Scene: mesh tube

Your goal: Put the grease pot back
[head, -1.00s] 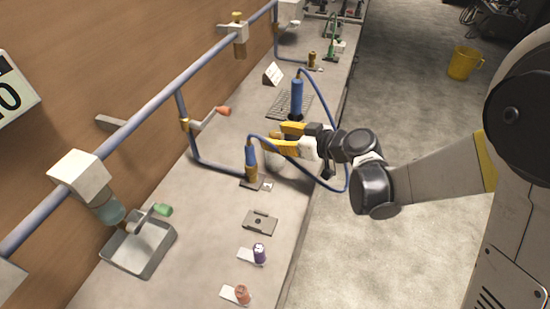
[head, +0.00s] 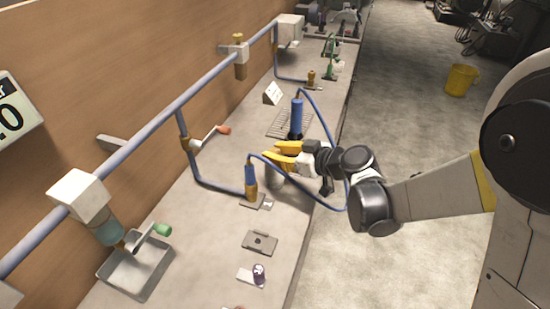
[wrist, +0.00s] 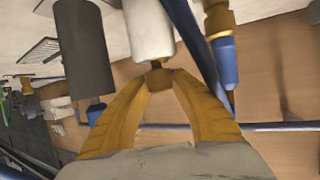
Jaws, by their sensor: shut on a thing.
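My gripper (wrist: 158,74) is shut on the brass-coloured knob (wrist: 158,79) of a pale cylinder, which I take to be the grease pot (wrist: 148,28). In the head view my yellow fingers (head: 272,161) are over the bench, and the pot (head: 277,182) shows as a grey body just below them, partly hidden. I cannot tell whether the pot touches the bench. It is between a blue and brass fitting (head: 250,177) on the left and a blue cylinder with a dark base (head: 297,115) farther back.
A blue hose (head: 318,199) loops close around my gripper. Nearer on the bench (head: 215,240) are a grey plate with a dark centre (head: 259,242) and a small purple-topped item (head: 259,272). A blue pipe (head: 150,120) runs along the wall. A square tray (head: 118,284) is at lower left.

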